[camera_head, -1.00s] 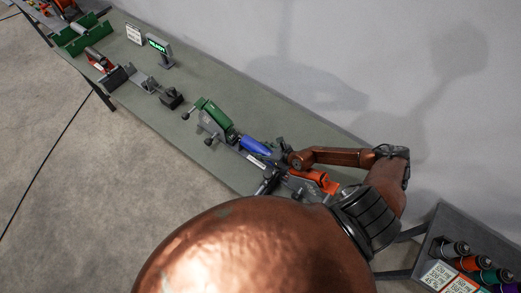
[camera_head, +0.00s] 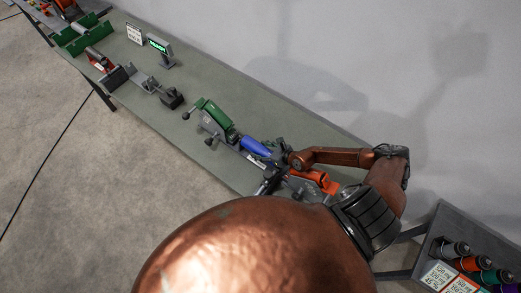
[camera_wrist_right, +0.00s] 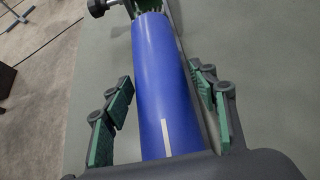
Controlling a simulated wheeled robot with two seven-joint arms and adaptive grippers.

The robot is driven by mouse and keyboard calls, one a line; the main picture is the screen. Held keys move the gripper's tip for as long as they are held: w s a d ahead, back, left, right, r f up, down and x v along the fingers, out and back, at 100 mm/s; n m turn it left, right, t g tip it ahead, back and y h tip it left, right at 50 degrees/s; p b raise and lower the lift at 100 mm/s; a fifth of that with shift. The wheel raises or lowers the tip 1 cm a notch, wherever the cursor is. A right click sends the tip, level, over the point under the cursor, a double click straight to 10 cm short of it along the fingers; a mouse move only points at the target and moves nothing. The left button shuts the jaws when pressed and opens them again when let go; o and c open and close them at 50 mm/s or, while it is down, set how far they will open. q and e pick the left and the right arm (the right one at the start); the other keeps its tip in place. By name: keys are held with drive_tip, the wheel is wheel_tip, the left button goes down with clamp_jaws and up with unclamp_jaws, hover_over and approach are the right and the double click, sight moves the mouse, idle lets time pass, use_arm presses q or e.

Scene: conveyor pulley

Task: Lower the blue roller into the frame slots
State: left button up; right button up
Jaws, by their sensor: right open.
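The blue roller (camera_head: 256,147) lies along the grey conveyor frame (camera_head: 257,161) on the long green-grey table. In the right wrist view the blue roller (camera_wrist_right: 166,85) runs up the middle, with a short white line on its near part. My right gripper (camera_head: 272,158) is at the roller's near end. Its green-padded fingers (camera_wrist_right: 163,112) stand open on both sides of the roller, with gaps showing. A green part of the frame (camera_head: 216,115) is at the roller's far end. The roller's near end and its seating in the slots are hidden. My left gripper is not in view.
An orange part (camera_head: 315,180) sits at the frame's near end, under my right arm. A grey fixture (camera_head: 160,92), a lit green display (camera_head: 159,46) and a sign (camera_head: 134,33) stand farther along the table (camera_head: 290,112). Several colored rollers lie on a rack (camera_head: 431,266) at lower right.

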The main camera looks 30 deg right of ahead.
sight(266, 152)
drive_tip(key=shift+p+v, duration=0.5)
drive_tip(key=shift+v, duration=1.3)
drive_tip(key=shift+o, duration=0.7)
drive_tip(key=o, duration=0.4)
drive_tip(key=shift+o, duration=0.2)
drive_tip(key=shift+s+f, duration=0.25)
drive_tip(key=shift+f, duration=0.05)
drive_tip(key=o, duration=0.4)
drive_tip(key=shift+w+r, duration=0.1)
drive_tip(key=shift+w, duration=0.05)
drive_tip(key=shift+o, duration=0.5)
drive_tip(key=shift+o, duration=1.1)
drive_tip(key=shift+r, duration=0.1)
